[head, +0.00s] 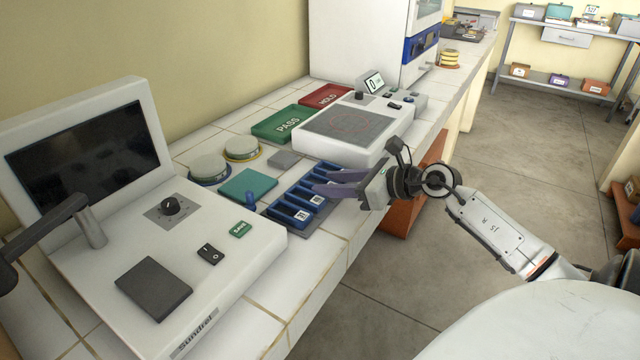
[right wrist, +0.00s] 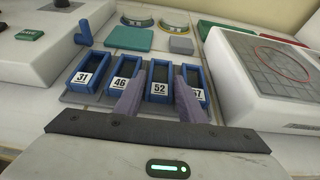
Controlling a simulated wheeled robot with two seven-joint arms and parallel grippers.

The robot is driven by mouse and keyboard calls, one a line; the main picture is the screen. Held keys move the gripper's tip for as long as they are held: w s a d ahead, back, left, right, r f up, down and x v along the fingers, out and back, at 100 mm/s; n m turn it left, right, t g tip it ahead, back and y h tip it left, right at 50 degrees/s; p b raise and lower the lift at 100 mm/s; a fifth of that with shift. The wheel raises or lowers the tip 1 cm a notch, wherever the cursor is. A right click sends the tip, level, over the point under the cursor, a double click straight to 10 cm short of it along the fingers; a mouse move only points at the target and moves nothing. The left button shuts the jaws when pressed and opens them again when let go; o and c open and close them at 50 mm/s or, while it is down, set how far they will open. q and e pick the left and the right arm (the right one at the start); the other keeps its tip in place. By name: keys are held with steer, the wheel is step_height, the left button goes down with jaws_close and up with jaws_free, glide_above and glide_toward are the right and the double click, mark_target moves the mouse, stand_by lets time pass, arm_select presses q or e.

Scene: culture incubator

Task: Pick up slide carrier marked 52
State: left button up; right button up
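Slide carrier 52 (right wrist: 158,82) is a blue open box with a white label, third from the left in a row on a grey rack (right wrist: 75,99), in the right wrist view. My right gripper (right wrist: 158,98) is open. Its purple fingers are on either side of carrier 52, with nothing held; whether they touch it I cannot tell. In the head view the right gripper (head: 314,182) reaches over the row from the right and hides part of it. Carriers 31 (right wrist: 85,76) and 46 (right wrist: 122,76) are to the left. My left gripper is not in view.
Another carrier (right wrist: 200,82) is close beside the right finger, its label partly covered. A white device (head: 355,130) with a dark plate stands behind the row. A white console (head: 225,270) is in front. Green (head: 285,124) and red (head: 325,96) trays are farther back.

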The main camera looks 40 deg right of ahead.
steer(key=c, duration=0.7)
